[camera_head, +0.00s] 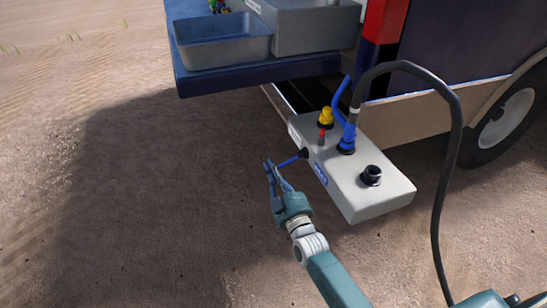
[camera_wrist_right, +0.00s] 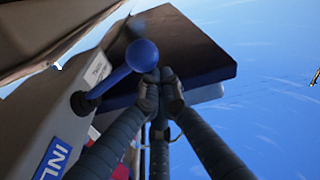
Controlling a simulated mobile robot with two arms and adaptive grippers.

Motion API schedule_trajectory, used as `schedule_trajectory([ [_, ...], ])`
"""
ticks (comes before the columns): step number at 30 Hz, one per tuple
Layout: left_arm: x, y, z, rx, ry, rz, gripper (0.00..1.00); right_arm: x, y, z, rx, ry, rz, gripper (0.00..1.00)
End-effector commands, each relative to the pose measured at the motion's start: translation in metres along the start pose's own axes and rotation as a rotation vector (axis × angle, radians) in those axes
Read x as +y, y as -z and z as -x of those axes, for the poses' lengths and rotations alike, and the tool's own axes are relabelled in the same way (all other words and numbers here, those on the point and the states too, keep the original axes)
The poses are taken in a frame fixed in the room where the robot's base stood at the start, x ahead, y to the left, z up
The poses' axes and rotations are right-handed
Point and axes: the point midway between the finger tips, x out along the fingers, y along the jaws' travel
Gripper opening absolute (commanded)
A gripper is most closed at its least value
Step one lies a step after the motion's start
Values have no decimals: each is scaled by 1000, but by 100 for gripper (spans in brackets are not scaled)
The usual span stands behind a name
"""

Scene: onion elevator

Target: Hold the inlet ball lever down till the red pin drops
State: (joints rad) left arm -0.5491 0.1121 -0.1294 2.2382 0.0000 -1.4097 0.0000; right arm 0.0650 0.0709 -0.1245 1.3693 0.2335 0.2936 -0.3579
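The grey inlet box (camera_head: 350,185) hangs beside the vehicle, with a blue label on its side. The blue lever (camera_head: 289,161) sticks out from a black boot on that side. Its blue ball (camera_wrist_right: 142,55) shows clearly in the right wrist view; in the head view the ball end is hard to make out by my fingers. The red pin (camera_head: 321,134) stands up on the box top. My right gripper (camera_head: 269,164) is at the lever's outer end. Its fingertips (camera_wrist_right: 160,77) are drawn together right beside the ball; contact cannot be told. My left gripper is not in view.
A yellow cap (camera_head: 326,116), a blue connector (camera_head: 346,140) with a black hose (camera_head: 455,140), and a black port (camera_head: 371,175) are on the box top. A metal tray (camera_head: 222,45) sits on the blue ledge. Left of my gripper is open ground.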

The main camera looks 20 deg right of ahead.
Motion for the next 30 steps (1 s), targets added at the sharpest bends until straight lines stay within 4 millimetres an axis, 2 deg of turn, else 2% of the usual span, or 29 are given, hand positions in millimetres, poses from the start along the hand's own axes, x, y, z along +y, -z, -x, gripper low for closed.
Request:
schedule_trajectory([
  [1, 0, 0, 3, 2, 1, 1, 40, -1, -9, 2, -9, 7, 30, 0],
  [9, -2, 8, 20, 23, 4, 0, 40, -2, -23, 4, -11, 24, 142, 0],
  [19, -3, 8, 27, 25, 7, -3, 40, -1, -28, 5, -13, 29, 176, 0],
  [30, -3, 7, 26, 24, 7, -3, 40, -1, -28, 6, -15, 29, 174, 0],
])
